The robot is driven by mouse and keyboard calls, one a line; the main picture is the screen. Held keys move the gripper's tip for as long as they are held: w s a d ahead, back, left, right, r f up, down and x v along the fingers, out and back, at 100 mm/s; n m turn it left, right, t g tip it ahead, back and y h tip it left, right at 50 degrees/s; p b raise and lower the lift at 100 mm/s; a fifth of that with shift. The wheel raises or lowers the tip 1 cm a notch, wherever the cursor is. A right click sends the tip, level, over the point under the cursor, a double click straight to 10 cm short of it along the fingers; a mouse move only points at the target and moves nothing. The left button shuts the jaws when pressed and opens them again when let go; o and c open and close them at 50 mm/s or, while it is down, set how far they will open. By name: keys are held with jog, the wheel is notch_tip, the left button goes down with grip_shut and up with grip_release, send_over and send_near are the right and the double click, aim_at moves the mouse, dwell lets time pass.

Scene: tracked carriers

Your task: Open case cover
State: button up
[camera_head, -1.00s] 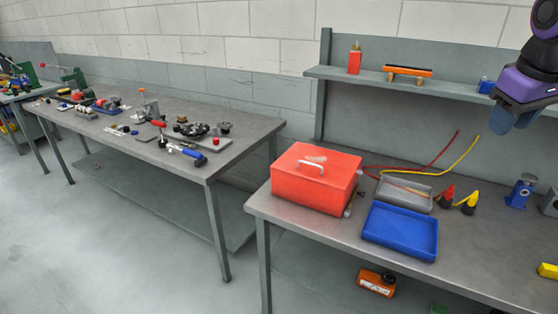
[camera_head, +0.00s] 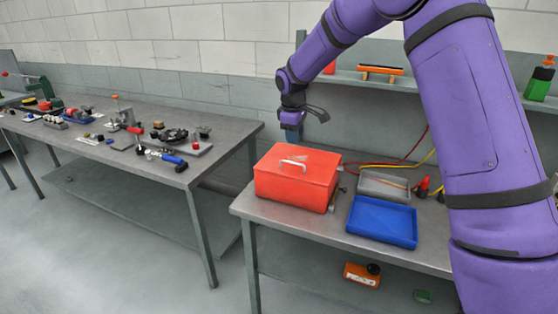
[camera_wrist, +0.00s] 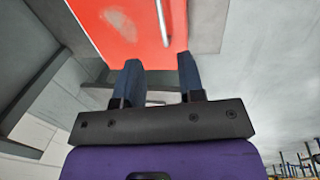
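The case is a red box (camera_head: 292,190) at the left end of the right-hand workbench. Its cover (camera_head: 318,165) is shut and has a pale handle (camera_head: 293,163) on top. In the wrist view the red cover (camera_wrist: 115,32) lies beyond the fingers, with the handle (camera_wrist: 162,22) as a pale bar. My gripper (camera_head: 292,137) is above the back of the case, pointing down and apart from it. In the wrist view my gripper (camera_wrist: 158,75) has its two blue-grey fingers spread with nothing between them.
A blue tray (camera_head: 382,222) and a grey tray (camera_head: 383,185) lie right of the case, with red and yellow cables behind. A shelf (camera_head: 350,82) runs above the bench. A cluttered second bench (camera_head: 225,135) stands left, across a floor gap.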

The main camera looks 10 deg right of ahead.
jog(key=f, duration=0.3)
jog(key=w+f, duration=0.1)
jog(key=f, duration=0.3)
jog(key=d+f, duration=0.1)
jog(key=f, duration=0.2)
jog(key=shift+w+f, duration=0.3)
jog(key=shift+w, duration=0.1)
grip_shut()
